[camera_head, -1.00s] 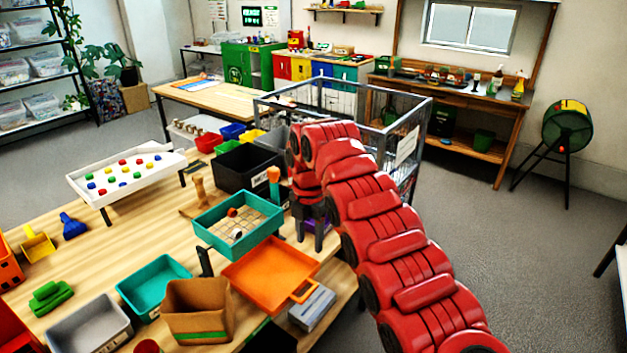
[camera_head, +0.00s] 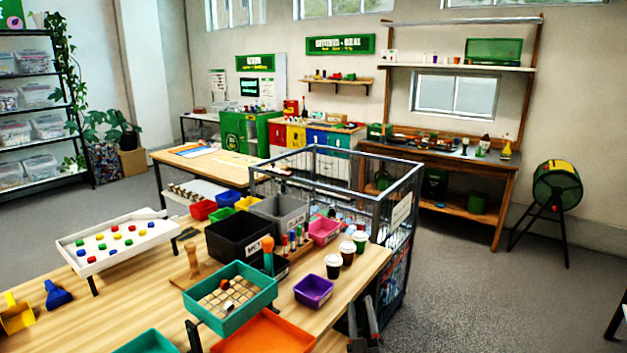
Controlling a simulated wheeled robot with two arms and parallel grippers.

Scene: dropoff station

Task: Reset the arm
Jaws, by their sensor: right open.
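My right gripper (camera_head: 362,312) shows at the bottom of the head view, just off the right edge of the wooden table (camera_head: 345,285). Its two dark fingers stand apart with nothing seen between them. The rest of my right arm is out of the frame. My left gripper is not in view.
On the table near my right gripper are a purple bin (camera_head: 313,291), a teal tray (camera_head: 230,300), an orange tray (camera_head: 265,335) and lidded cups (camera_head: 347,253). A wire cage cart (camera_head: 395,220) stands behind the table's right end. The floor (camera_head: 470,300) to the right is open.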

